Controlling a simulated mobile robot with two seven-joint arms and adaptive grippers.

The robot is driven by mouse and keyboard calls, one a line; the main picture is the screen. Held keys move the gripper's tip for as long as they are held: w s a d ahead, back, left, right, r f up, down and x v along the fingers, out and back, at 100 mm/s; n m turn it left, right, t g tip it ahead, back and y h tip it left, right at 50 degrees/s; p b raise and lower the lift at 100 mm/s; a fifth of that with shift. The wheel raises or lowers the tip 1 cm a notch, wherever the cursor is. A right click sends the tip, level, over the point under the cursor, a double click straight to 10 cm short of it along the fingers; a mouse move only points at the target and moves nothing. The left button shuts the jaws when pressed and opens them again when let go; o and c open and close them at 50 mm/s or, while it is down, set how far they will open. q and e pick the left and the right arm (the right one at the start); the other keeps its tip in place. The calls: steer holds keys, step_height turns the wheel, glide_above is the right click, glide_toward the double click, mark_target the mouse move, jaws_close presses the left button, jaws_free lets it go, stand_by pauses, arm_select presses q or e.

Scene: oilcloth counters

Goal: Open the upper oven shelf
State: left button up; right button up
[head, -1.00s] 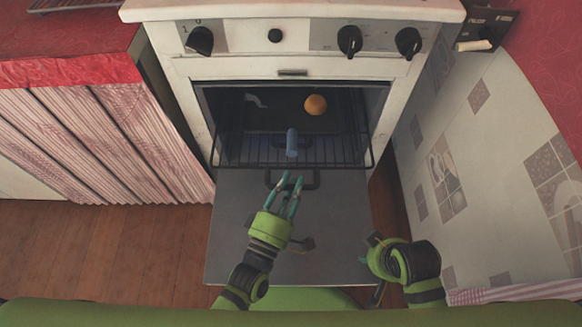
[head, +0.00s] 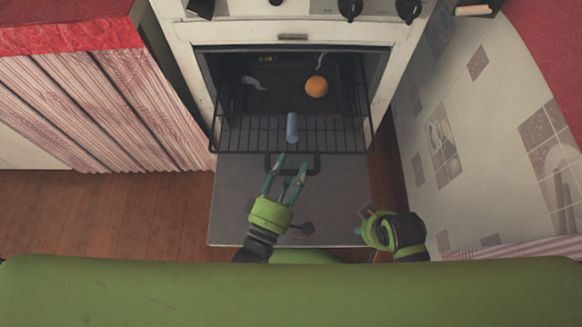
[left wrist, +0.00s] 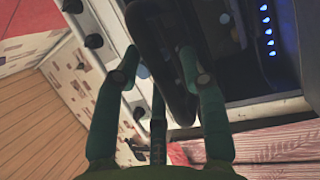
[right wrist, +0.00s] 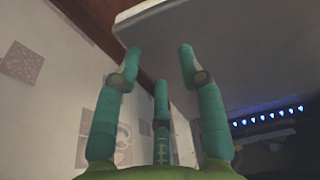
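The upper oven shelf (head: 335,138) is a dark wire rack, partly out of the open oven (head: 392,62). A dark bar handle (head: 315,166) is at its front edge; the same thick dark handle (left wrist: 160,45) shows in the left wrist view. My left gripper (head: 285,166) is at the handle with spread fingers, the bar between or just behind them; firm contact cannot be told. My right gripper (head: 370,220) is low at the right, near the oven door's edge. Its fingers are apart and empty in the right wrist view (right wrist: 160,65).
An orange (head: 316,86) and a blue cylinder (head: 291,127) appear on or over the shelf. The lowered oven door (head: 230,200) lies below. Wood floor (head: 110,215) is free at the left.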

arm_select(q)
steer(key=shift+s, duration=0.1)
steer(key=v, duration=1.2)
stand_by(0.4)
